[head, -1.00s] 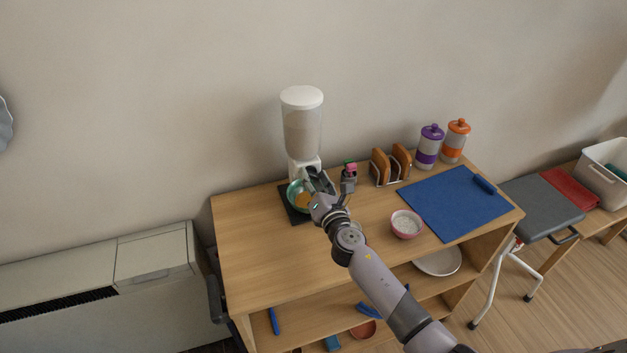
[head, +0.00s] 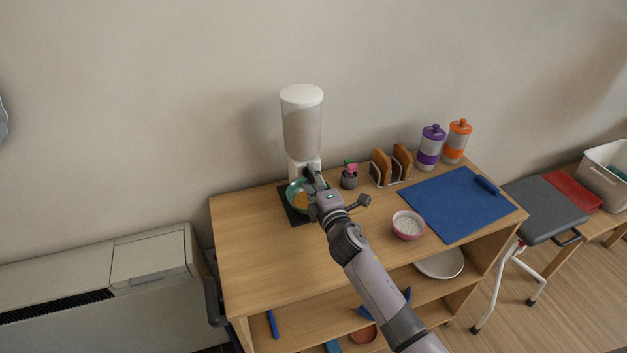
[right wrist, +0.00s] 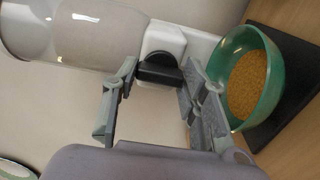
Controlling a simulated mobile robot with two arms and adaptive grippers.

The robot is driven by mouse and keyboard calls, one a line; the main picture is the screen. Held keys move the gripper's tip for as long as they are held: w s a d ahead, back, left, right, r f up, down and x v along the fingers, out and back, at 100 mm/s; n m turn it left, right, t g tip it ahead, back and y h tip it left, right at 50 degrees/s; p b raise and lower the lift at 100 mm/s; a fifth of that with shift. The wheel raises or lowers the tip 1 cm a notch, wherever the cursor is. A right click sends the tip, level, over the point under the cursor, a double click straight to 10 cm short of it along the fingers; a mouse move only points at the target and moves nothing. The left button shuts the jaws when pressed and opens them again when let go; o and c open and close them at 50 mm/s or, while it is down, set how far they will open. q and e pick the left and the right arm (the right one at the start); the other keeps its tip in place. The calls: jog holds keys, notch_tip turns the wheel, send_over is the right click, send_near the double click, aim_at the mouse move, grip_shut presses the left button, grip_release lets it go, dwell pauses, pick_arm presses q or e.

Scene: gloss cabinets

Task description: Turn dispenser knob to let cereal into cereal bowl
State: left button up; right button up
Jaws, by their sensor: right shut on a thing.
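The cereal dispenser (head: 302,128) stands upright against the wall, a clear cylinder with a white lid and base. Its black knob (right wrist: 160,76) faces me at the base in the right wrist view. My right gripper (right wrist: 157,80) has a finger on either side of the knob and is shut on it. In the head view my right gripper (head: 314,181) partly covers the dispenser base. The green cereal bowl (head: 293,199) sits below the spout. In the right wrist view the bowl (right wrist: 268,49) holds golden-brown cereal. My left gripper is not in view.
The bowl stands on a dark mat (right wrist: 288,102). The wooden top is clear at front left.

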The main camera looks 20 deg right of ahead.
jog(key=m+p, duration=0.1)
jog(key=m, duration=1)
jog(key=shift+f+m, duration=0.1)
jog(key=shift+m, duration=0.2)
dwell(0.4)
jog(key=o, duration=1.2)
jog(key=shift+c, duration=0.2)
jog(key=shift+s, duration=0.1)
jog(key=s, duration=1.2)
jog(key=shift+d, duration=0.2)
